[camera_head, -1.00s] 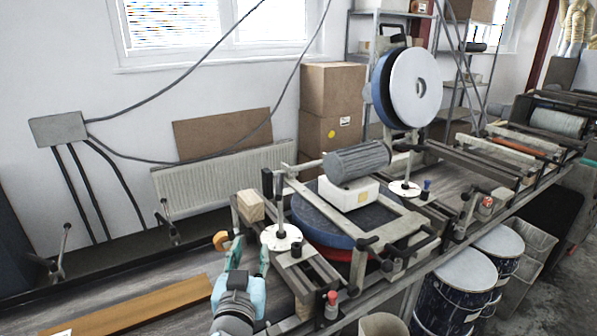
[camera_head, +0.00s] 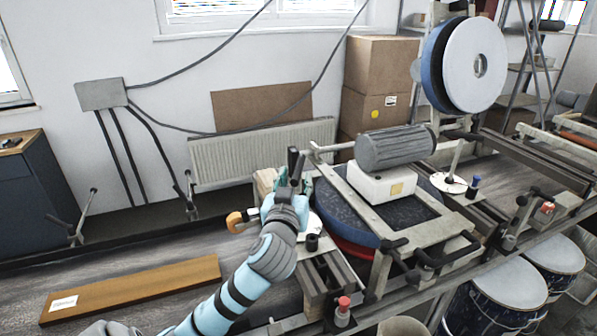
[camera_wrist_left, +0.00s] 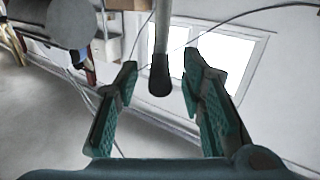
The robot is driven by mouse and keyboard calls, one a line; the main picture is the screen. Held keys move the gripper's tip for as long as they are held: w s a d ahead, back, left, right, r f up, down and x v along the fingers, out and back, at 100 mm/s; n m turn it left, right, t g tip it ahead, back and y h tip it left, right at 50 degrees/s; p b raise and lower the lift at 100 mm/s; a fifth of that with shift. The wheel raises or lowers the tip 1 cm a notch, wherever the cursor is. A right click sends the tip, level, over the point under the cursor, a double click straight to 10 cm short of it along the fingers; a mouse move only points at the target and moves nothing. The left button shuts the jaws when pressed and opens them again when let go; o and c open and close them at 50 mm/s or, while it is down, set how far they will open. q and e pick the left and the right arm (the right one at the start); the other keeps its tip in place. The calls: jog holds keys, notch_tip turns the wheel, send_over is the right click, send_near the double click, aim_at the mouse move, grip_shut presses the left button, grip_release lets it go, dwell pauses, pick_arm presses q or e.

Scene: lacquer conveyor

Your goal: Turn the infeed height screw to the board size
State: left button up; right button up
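The infeed height screw shows as a white disc (camera_head: 316,227) with a post whose dark top (camera_head: 293,157) rises just above my left gripper (camera_head: 291,188). The gripper hides most of the post. In the left wrist view, a grey rod (camera_wrist_left: 161,30) with a black rounded end (camera_wrist_left: 160,82) stands between the two teal fingers, which are apart with visible gaps on both sides. A long brown board (camera_head: 140,284) with a white label lies on the belt at left. My right gripper is not in view.
The grey motor (camera_head: 396,148) and blue drum (camera_head: 352,212) sit right of the screw. An orange knob (camera_head: 235,222) is just left of my gripper. A second white disc (camera_head: 449,182) with a post stands farther right. Cables hang along the wall.

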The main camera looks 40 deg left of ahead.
aim_at(298, 166)
pick_arm(q)
jog(key=x, duration=0.4)
jog(key=shift+w+a, duration=0.15)
jog(key=shift+w, duration=0.15)
jog(key=shift+w+a+r, duration=0.1)
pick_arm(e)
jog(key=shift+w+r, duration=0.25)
pick_arm(q)
jog(key=shift+w, duration=0.1)
grip_shut()
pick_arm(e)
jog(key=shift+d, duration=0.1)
pick_arm(q)
jog(key=shift+m+t+h, duration=0.3)
jog(key=shift+h, duration=0.1)
